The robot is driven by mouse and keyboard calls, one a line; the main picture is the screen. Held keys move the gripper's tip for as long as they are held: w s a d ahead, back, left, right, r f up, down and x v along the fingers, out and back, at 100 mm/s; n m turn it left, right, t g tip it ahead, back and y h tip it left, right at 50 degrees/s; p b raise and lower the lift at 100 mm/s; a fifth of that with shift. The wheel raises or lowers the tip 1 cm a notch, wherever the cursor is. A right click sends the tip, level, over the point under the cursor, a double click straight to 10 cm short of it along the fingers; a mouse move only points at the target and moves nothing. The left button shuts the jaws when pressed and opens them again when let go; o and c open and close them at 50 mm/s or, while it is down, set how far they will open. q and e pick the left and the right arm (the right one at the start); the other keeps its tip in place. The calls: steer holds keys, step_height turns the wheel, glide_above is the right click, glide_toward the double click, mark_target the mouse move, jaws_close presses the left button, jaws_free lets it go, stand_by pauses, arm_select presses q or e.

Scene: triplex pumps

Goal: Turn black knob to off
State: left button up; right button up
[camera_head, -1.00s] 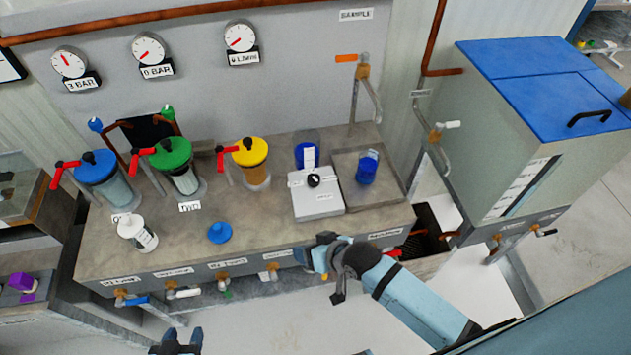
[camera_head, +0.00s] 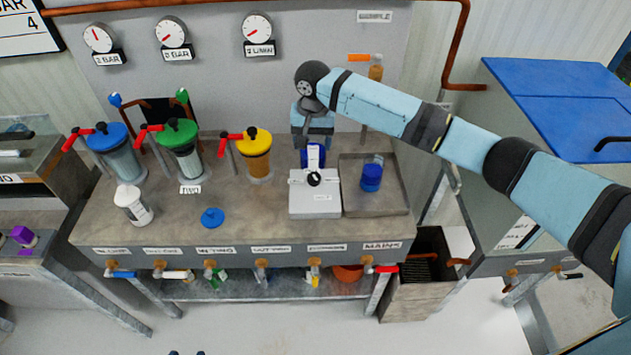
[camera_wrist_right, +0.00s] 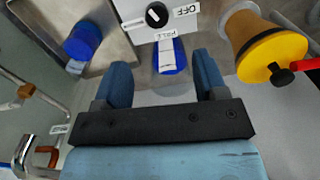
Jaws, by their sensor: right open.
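The black knob (camera_head: 314,179) is a small round knob on top of a white box (camera_head: 314,205) on the bench. In the right wrist view the knob (camera_wrist_right: 157,14) shows a white mark, with an "OFF" label (camera_wrist_right: 187,11) beside it. A blue part (camera_wrist_right: 171,58) with a white label sits against the box's wall side. My right gripper (camera_head: 313,145) points down on that side, apart from the knob. In the wrist view its two fingers (camera_wrist_right: 163,82) are spread and empty, with the blue part beyond the gap. Only dark tips of my left gripper (camera_head: 186,353) show at the bottom edge.
A blue cup (camera_head: 371,178) stands in a metal tray (camera_head: 400,200) right of the box. Yellow (camera_head: 254,142), green and blue lidded filters with red handles stand left. The bench front is clear.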

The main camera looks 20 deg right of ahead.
mark_target(314, 176)
steer(key=f, duration=1.3)
steer(key=shift+w+d, duration=0.15)
steer(key=shift+d, duration=0.05)
steer(key=c, duration=0.9)
